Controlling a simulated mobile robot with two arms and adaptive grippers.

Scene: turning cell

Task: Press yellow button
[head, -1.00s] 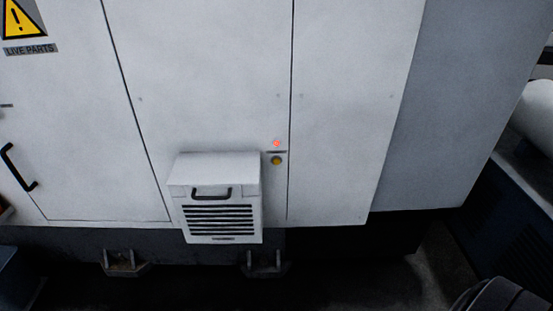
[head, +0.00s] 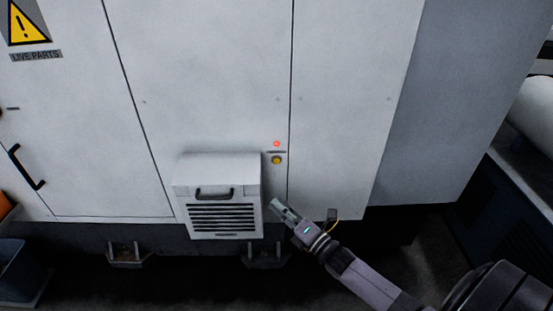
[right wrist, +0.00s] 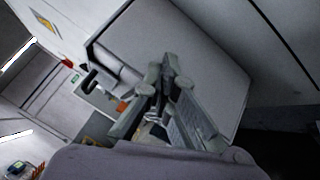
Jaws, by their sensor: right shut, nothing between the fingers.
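The yellow button (head: 277,160) is a small round button on the white cabinet front, just right of the vented box and below a lit red lamp (head: 277,144). My right gripper (head: 274,203) is in the head view, below the button and apart from it in the picture. It is shut and empty, its fingers pointing up and left. In the right wrist view the gripper's fingers (right wrist: 165,75) show in front of the white box; I cannot make out the button there. My left gripper is not in view.
A white vented box (head: 216,172) with a black handle juts from the cabinet (head: 215,80), close left of the button. A warning sign (head: 28,22) is at the upper left. A blue bin (head: 22,272) stands at the lower left. The cabinet face right of the button is clear.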

